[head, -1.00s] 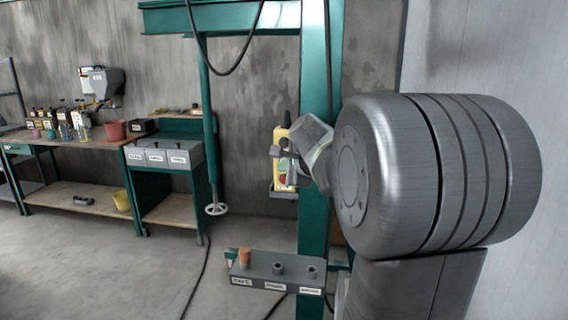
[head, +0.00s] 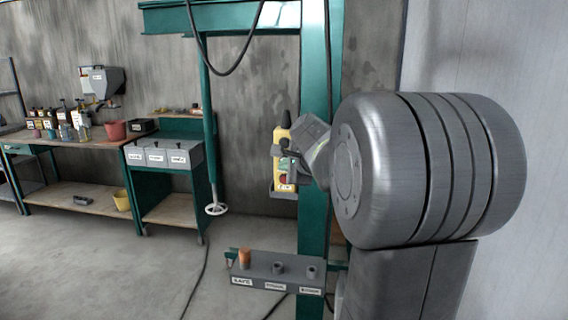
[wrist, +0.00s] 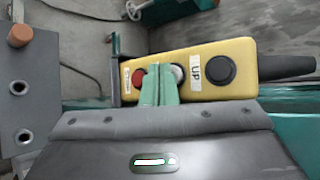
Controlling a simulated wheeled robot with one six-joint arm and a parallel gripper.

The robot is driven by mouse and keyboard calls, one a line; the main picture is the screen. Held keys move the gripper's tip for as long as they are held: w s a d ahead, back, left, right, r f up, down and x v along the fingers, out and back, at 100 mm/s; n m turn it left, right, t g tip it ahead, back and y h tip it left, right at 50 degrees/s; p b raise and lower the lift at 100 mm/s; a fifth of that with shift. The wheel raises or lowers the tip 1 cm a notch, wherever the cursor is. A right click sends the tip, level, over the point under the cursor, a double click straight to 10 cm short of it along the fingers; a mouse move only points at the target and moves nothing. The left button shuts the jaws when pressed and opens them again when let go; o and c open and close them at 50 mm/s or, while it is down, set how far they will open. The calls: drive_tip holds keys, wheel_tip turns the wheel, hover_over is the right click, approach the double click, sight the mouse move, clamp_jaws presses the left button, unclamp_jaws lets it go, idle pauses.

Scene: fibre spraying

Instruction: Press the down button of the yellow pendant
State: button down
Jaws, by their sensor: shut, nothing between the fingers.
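The yellow pendant (head: 279,178) hangs upright against the green post in the head view, partly covered by my gripper (head: 288,163). In the wrist view the pendant (wrist: 222,62) lies sideways. It shows a black button (wrist: 221,70) beside an "UP" label, a grey button (wrist: 178,74) in the middle and a red button (wrist: 138,77) near the other end. My gripper (wrist: 159,70) is shut and empty, its fingertips over the pendant's face between the red and grey buttons, overlapping the edges of both. Any label for the grey button is hidden. I cannot tell whether the fingertips touch it.
A grey holder box (head: 262,273) with an orange-brown cylinder (head: 244,258) juts out below. A black cable (head: 222,72) loops overhead. Workbenches stand at the left, with open floor between.

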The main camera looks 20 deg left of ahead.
drive_tip(key=shift+w+a, duration=0.15)
drive_tip(key=shift+w, duration=0.4)
idle(0.4)
idle(0.4)
drive_tip(key=shift+s+d, duration=0.25)
drive_tip(key=shift+s, duration=0.7)
drive_tip(key=s, duration=0.2)
drive_tip(key=s+d+p, duration=0.1)
drive_tip(key=s, duration=0.2)
drive_tip(key=shift+d, duration=0.1)
drive_tip(key=shift+w, duration=0.15)
drive_tip(key=shift+s+d, duration=0.25)
drive_tip(key=shift+s, duration=0.75)
drive_tip(key=shift+s+d, duration=0.2)
drive_tip(key=shift+s, duration=0.8)
